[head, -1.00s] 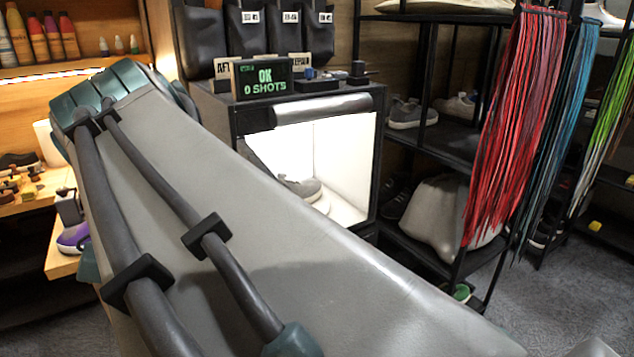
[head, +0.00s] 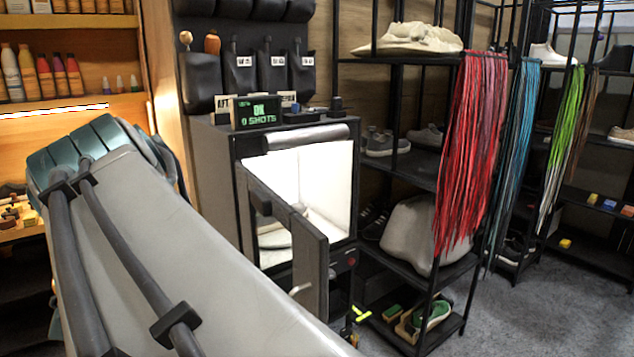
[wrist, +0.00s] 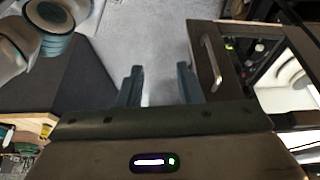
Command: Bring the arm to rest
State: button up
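My gripper (wrist: 158,88) shows in the wrist view with its two dark fingers apart and nothing between them. Grey floor shows beyond the fingertips. In the head view my grey arm fills the lower left, and the gripper itself is hidden there. A lit photo box (head: 338,180) stands open at the middle, its framed door (head: 312,262) swung out to the front. A grey sneaker (head: 274,238) shows partly inside it, behind the door. The door's handle (wrist: 211,62) shows to the right of my fingers in the wrist view, apart from them.
A display reading "OK 0 SHOTS" (head: 257,111) stands on the box. A black shelf rack with shoes, a grey bag (head: 415,236) and red laces (head: 472,150) is to the right. Bottles (head: 45,76) line a wooden shelf at left. The floor (head: 530,310) at right is clear.

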jog(key=w+d+f+n+y+p, duration=0.1)
jog(key=d+f+n+p, duration=0.3)
jog(key=d, duration=0.7)
jog(key=w+d+f+n+y+p, duration=0.2)
jog(key=d+f+n+p, duration=0.3)
jog(key=d, duration=0.7)
notch_tip(320, 180, down, 2)
jog(key=shift+w+n+y, duration=0.3)
jog(key=shift+w+n, duration=0.05)
jog(key=shift+n, duration=0.35)
jog(key=shift+d, duration=0.1)
